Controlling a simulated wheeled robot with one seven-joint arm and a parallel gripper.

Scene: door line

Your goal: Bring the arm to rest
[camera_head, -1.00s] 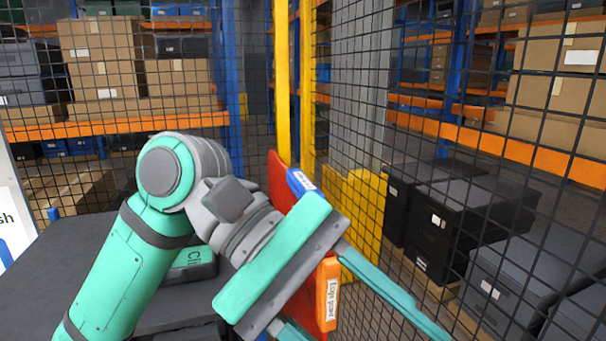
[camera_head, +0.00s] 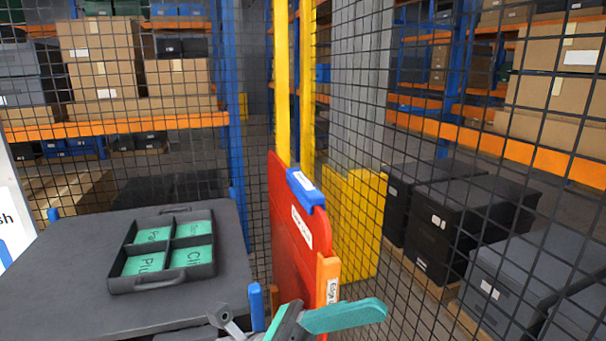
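My gripper (camera_head: 345,316) shows only in part at the bottom edge of the head view, right of centre. One teal finger points right, with a grey and teal body piece behind it. The other finger is out of the frame or hidden, so the opening between them does not show. I see nothing held in the visible part. The finger lies low in front of the orange edge guard (camera_head: 328,275) of a red panel (camera_head: 295,220); I cannot tell whether they touch.
A blue clip (camera_head: 306,188) sits on the red panel's top. A black divided tray (camera_head: 163,281) lies on the dark table (camera_head: 60,275) at left. Black mesh fence and yellow posts (camera_head: 281,80) stand behind. A yellow guard (camera_head: 355,220) and black bins (camera_head: 450,225) are at right.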

